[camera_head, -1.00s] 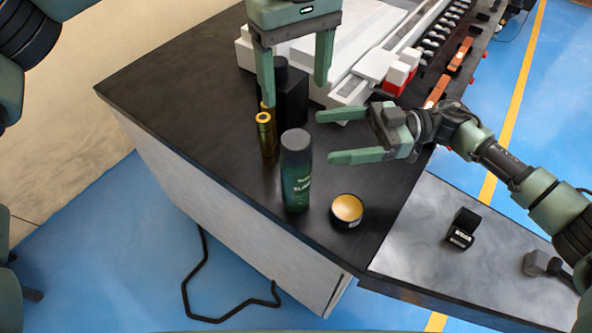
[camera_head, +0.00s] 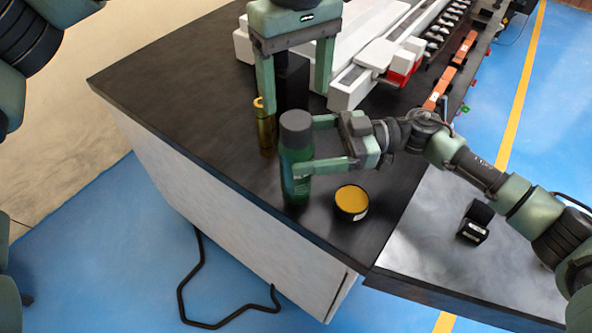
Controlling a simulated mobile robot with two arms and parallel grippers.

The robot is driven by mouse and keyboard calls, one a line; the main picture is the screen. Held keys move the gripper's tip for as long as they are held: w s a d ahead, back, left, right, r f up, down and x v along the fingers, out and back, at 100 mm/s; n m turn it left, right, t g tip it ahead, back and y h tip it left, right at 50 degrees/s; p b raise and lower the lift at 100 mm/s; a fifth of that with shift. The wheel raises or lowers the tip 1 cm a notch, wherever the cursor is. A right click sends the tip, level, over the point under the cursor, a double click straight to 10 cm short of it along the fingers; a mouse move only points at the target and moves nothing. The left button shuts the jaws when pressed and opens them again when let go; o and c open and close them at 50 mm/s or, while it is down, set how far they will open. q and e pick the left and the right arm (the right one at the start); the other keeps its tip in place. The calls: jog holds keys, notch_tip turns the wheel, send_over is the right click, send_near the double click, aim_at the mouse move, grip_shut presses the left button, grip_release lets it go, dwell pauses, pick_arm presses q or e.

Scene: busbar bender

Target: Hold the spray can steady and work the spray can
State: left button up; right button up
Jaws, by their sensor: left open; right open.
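The spray can, a dark green can with a dark cap (camera_head: 296,188), stands upright near the front edge of the black tabletop. My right gripper (camera_head: 304,146) reaches in from the right at the can. Its lower finger passes in front of the can and its upper finger is beside the cap. It is open, and I cannot tell whether a finger touches the can. My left gripper (camera_head: 296,106) points down from above, open and empty, with its fingers above and behind the can's cap.
A gold-olive bottle (camera_head: 266,135) stands just behind the can, and a black box-like item (camera_head: 291,80) is behind it. A round tin with a yellow top (camera_head: 351,200) is at the can's right. A white machine (camera_head: 365,60) fills the back. A small black block (camera_head: 475,222) sits on the grey surface.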

aim_at(291, 120)
jog(key=shift+a, duration=0.75)
jog(key=shift+s, duration=0.1)
jog(key=c, duration=1.8)
pick_arm(q)
jog(key=shift+o, duration=0.8)
pick_arm(e)
grip_shut()
pick_arm(q)
jog(key=r+n, duration=0.1)
jog(key=n, duration=0.1)
jog(key=r+n, duration=0.1)
jog(key=n, duration=0.3)
jog(key=shift+a+r+n, duration=0.2)
jog(key=shift+r+n, duration=0.2)
jog(key=f+n, duration=0.1)
jog(key=f, duration=0.2)
jog(key=f+n, duration=0.2)
jog(key=f, duration=0.1)
jog(key=f+n, duration=0.2)
jog(key=f, duration=0.2)
jog(key=shift+a, duration=0.25)
